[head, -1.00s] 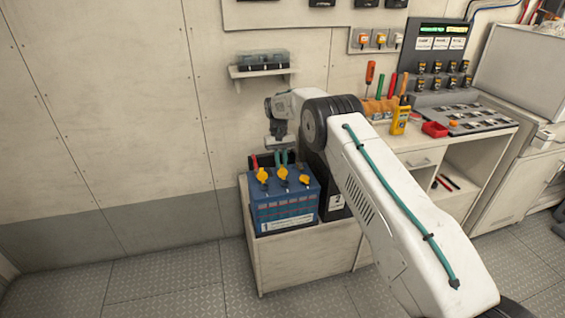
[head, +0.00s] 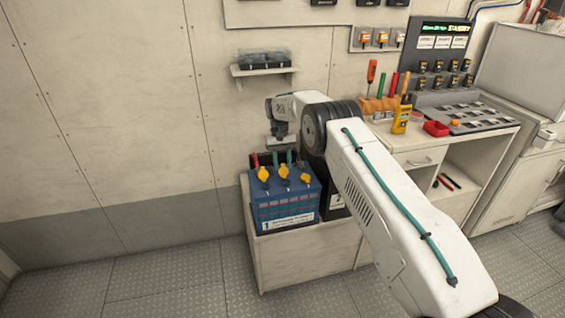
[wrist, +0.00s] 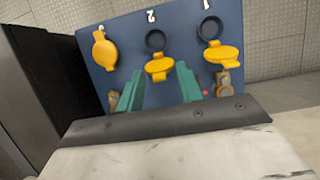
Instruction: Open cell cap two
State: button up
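The blue battery (head: 285,209) stands upright, with three yellow caps on top; its top also fills much of the wrist view (wrist: 122,28). In the wrist view, cap two (wrist: 159,68) is flipped back off its dark round opening (wrist: 154,40), beside the number 2. Cap one (wrist: 220,57) on the right is also flipped back from its opening. Cap three (wrist: 103,50) on the left lies over its opening. My gripper (head: 282,158) is above the battery's back part. Its teal fingers (wrist: 159,72) are apart, one on each side of cap two's flap, with nothing visibly gripped.
A dark second battery (head: 333,200) stands right of the blue one in the low white box (head: 290,262). A small shelf (head: 264,71) with dark items is on the wall above. The workbench (head: 440,143) with tools is right. The left floor is clear.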

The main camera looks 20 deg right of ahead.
jog(key=v, duration=0.7)
jog(key=shift+r, duration=0.35)
jog(key=shift+w, duration=0.1)
jog(key=shift+g, duration=0.3)
jog(key=x, duration=0.5)
jog(key=s+d+r+t, duration=0.2)
jog(key=s+r, duration=2.3)
jog(key=s, duration=0.4)
jog(key=s+r+t, duration=0.1)
jog(key=s+t, duration=0.1)
jog(key=s, duration=1.2)
jog(key=s+d+r+t, duration=0.1)
jog(key=s+r+t, duration=0.1)
jog(key=s, duration=1.3)
jog(key=shift+s+r, duration=0.3)
